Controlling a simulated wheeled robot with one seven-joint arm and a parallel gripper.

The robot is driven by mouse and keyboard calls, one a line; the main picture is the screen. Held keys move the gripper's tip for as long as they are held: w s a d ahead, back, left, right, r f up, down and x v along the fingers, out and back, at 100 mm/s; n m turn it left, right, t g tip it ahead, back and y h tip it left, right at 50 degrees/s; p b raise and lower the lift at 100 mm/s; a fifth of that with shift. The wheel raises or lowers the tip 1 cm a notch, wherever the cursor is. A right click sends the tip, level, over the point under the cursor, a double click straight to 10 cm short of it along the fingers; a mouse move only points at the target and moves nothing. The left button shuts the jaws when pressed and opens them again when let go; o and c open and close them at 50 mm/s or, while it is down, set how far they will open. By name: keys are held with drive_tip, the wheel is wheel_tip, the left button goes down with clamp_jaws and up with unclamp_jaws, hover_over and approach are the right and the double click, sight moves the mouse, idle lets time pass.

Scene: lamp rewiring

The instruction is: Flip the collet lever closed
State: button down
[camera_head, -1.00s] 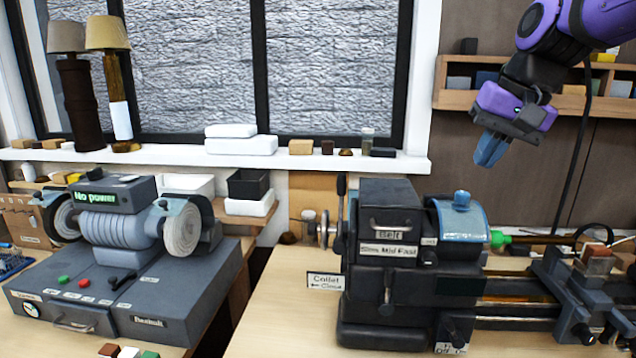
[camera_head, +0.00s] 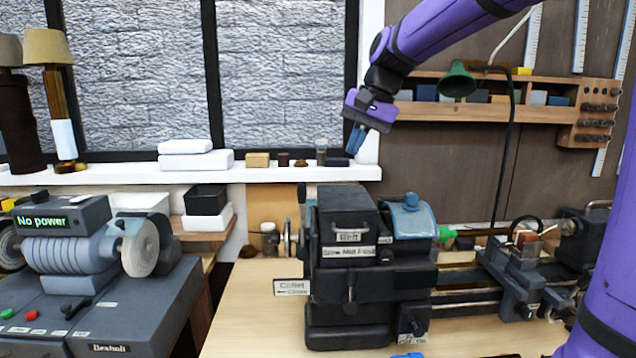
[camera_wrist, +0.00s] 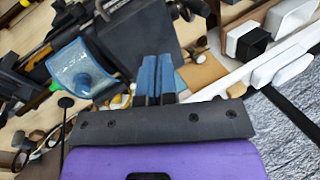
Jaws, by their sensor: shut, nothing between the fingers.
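The dark lathe (camera_head: 350,265) stands on the wooden bench, with a white "Collet ← Close" sign (camera_head: 291,287) at its left end. A thin dark upright lever (camera_head: 302,205) rises at that end beside the round spindle parts; I take it for the collet lever. My gripper (camera_head: 354,140), purple and black with blue fingers, hangs well above the lathe headstock, to the upper right of the lever and apart from it. In the wrist view its blue fingers (camera_wrist: 156,78) are together and empty. I cannot make out the lever clearly there.
A grey bench grinder (camera_head: 90,245) reading "No power" stands at the left. A window sill (camera_head: 230,175) with white boxes runs behind. A blue cover (camera_head: 410,218) sits on the headstock's right. The bench left of the lathe (camera_head: 245,310) is clear.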

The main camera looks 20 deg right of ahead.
drive_tip(key=x, duration=1)
drive_tip(key=shift+f, duration=0.1)
drive_tip(key=shift+w+a, duration=0.3)
drive_tip(key=shift+a, duration=0.25)
drive_tip(key=shift+w+a, duration=0.25)
drive_tip(key=shift+a, duration=0.35)
drive_tip(key=shift+w+a, duration=0.4)
drive_tip(key=shift+a, duration=0.2)
drive_tip(key=w+a+f+g+h, duration=0.2)
drive_tip(key=a+h, duration=0.4)
drive_tip(key=a, duration=0.5)
drive_tip(key=shift+w+h, duration=0.4)
drive_tip(key=shift+w, duration=0.3)
